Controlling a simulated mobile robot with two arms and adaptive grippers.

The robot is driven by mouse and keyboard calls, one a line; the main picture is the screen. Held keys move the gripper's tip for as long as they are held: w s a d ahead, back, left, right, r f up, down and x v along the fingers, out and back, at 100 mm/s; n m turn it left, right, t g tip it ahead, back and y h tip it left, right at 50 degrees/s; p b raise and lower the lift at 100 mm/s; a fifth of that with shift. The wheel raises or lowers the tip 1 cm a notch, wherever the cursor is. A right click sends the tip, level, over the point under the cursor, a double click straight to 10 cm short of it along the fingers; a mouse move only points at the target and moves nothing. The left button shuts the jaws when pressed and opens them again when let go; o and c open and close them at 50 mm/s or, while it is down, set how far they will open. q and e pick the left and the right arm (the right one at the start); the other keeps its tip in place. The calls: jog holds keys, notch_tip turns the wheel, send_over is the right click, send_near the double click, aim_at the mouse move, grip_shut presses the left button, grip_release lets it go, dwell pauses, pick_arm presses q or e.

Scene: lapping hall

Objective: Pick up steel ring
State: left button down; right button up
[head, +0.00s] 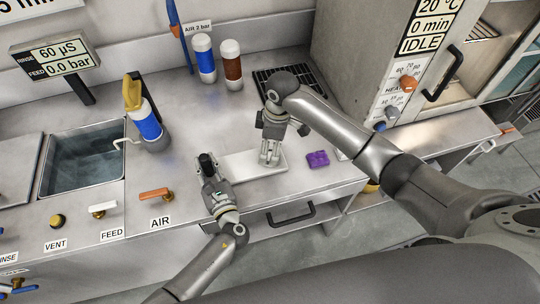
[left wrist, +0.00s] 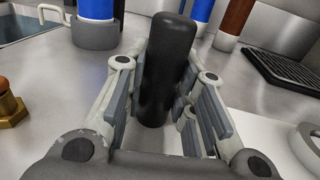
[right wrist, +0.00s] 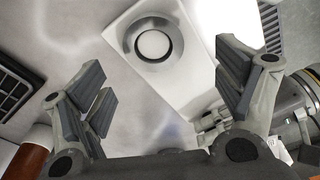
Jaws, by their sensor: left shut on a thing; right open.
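The steel ring (right wrist: 127,39) lies flat on a white tray (right wrist: 185,85) in the right wrist view. Part of it also shows at the right edge of the left wrist view (left wrist: 302,147). My right gripper (head: 268,160) is open above the tray, and its fingers (right wrist: 160,85) stand apart with nothing between them. The ring is beyond and between the fingertips in the right wrist view. In the head view the ring is hidden by the right gripper. My left gripper (head: 208,172) is shut on a black cylinder (left wrist: 165,70), which stands upright between its fingers.
A purple block (head: 317,159) lies right of the tray (head: 240,165). A blue bottle (head: 204,58) and a brown bottle (head: 231,64) stand behind, near a black grate (head: 290,82). A sink (head: 85,160), a blue sprayer (head: 147,125) and an orange-handled valve (head: 155,195) are at left.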

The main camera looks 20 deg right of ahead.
jog(key=f, duration=0.5)
jog(key=shift+w+d, duration=0.2)
jog(key=shift+w, duration=0.05)
jog(key=c, duration=1.3)
